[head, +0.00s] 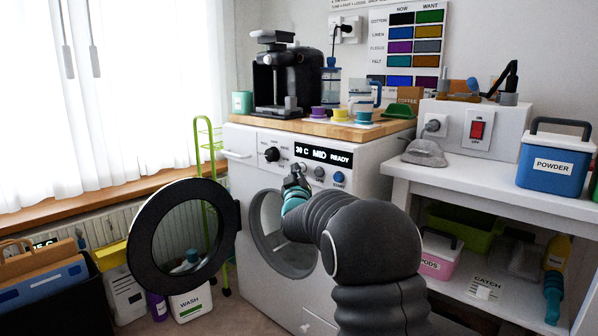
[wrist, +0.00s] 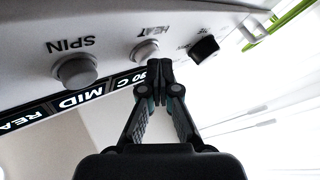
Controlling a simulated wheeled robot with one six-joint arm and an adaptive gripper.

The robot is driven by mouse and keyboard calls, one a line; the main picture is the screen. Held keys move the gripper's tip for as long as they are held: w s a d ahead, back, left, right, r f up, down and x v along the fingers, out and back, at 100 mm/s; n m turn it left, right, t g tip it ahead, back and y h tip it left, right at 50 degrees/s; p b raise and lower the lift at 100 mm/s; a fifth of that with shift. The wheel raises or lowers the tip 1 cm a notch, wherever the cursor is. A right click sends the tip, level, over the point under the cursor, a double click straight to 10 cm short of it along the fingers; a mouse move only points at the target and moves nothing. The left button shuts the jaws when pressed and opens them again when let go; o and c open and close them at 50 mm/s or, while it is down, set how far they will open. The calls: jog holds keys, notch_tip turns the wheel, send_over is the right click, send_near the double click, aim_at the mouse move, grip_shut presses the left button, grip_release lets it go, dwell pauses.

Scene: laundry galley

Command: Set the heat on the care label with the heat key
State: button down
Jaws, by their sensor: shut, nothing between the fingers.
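The white washing machine's display (head: 322,155) reads 30 C, MID and READY. The grey heat key (wrist: 146,50), under the word HEAT, shows in the wrist view. My gripper (wrist: 160,72) is shut and empty, its tips at the lower right edge of the heat key in that view. I cannot tell whether they touch it. In the head view my gripper (head: 297,172) is just below the display and covers most of the heat key. I cannot make out a care label for certain.
The spin key (wrist: 77,68) is beside the heat key. The blue start button (head: 338,177) and black dial (head: 271,154) are on the same panel. The round door (head: 150,238) stands open at left. A wooden board (head: 318,127) with a coffee machine (head: 290,80) is on top.

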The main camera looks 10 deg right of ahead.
jog(key=shift+s+a, duration=0.15)
jog(key=shift+a, duration=0.1)
jog(key=s+a, duration=0.1)
jog(key=s+a+b, duration=0.1)
jog(key=a, duration=0.1)
jog(key=s+a+b, duration=0.1)
jog(key=shift+s+a, duration=0.25)
jog(key=shift+a, duration=0.15)
dwell(0.7)
